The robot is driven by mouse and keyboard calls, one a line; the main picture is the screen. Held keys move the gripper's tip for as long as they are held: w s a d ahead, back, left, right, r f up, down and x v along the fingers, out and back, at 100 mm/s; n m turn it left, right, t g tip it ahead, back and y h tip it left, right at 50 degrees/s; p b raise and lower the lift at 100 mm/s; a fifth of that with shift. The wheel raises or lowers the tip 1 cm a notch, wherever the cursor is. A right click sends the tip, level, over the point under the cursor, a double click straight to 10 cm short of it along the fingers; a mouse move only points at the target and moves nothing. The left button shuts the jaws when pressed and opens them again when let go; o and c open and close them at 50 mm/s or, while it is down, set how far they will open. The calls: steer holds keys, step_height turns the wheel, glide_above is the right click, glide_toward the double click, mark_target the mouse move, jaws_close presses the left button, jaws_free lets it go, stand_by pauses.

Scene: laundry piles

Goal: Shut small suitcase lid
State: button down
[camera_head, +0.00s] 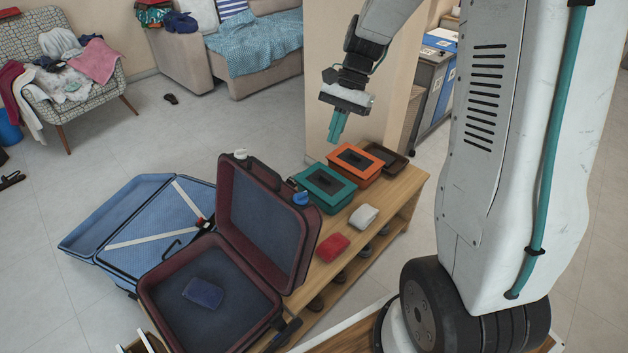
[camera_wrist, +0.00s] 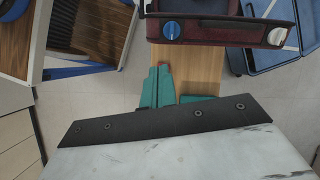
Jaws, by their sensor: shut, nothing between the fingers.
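The small dark red suitcase (camera_head: 150,290) lies open on the wooden bench, with a dark blue lining and a dark blue item in its base. Its lid (camera_head: 318,238) stands up and leans back. In the wrist view, part of the suitcase (camera_wrist: 215,28) shows at the top with a blue knob (camera_wrist: 171,30). My gripper (camera_head: 336,138) points down with teal fingers, shut and empty. It is apart from the suitcase, above the far end of the bench. The fingers (camera_wrist: 157,88) also show in the wrist view.
On the bench (camera_head: 398,205) are a teal box (camera_head: 325,203), an orange box (camera_head: 375,176), a dark brown tray (camera_head: 398,163), a red bundle (camera_head: 332,247) and a white bundle (camera_head: 364,216). A larger blue suitcase (camera_head: 120,225) lies open at left. Shoes sit on the lower shelf.

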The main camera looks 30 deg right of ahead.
steer(key=w+d+f+m+y, duration=0.1)
steer(key=w+d+f+m, duration=0.15)
steer(key=f, duration=0.35)
steer(key=s+a+f, duration=0.1)
steer(key=a+f, duration=0.6)
steer(key=f, duration=0.1)
steer(key=shift+s+a, duration=0.3)
steer(key=shift+a, duration=0.05)
